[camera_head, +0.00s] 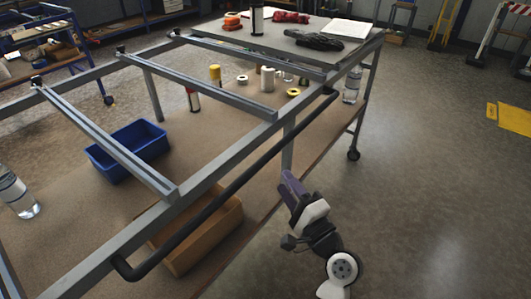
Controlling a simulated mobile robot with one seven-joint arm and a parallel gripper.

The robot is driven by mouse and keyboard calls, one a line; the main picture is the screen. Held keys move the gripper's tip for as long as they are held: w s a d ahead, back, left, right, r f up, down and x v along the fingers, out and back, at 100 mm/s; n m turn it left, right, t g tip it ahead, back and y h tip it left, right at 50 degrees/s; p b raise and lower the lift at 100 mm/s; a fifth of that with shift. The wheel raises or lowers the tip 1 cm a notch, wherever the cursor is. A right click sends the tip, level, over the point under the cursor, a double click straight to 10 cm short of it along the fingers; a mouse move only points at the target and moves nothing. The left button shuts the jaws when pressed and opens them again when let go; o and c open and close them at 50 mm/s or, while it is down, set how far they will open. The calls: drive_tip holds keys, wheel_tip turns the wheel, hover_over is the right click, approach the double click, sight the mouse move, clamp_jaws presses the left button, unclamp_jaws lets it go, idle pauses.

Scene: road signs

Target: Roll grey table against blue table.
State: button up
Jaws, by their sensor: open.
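The grey table (232,172) is a long grey metal frame on castors that fills the left and middle of the view. A black handle bar (225,198) runs along its near side. Its brown lower shelf (75,172) carries several things. The blue table (70,65) has a blue frame and castors and stands at the upper left, beyond the grey table with a floor gap visible between them. My gripper (291,186) is open and empty, beside the grey table's near side, below and right of the handle in the picture. Its fingertips are hard to make out.
On the shelf are a blue bin (128,150), a cardboard box (200,232), a bottle (16,192) and tape rolls (293,92). Tools and papers (343,28) lie on the far grey top. The floor at right is open; a yellow piece (514,118) lies there.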

sight(267, 157)
drive_tip(key=p+x, duration=0.2)
drive_tip(key=x, duration=0.8)
drive_tip(key=shift+w+p, duration=0.1)
drive_tip(key=shift+p, duration=0.25)
clamp_jaws()
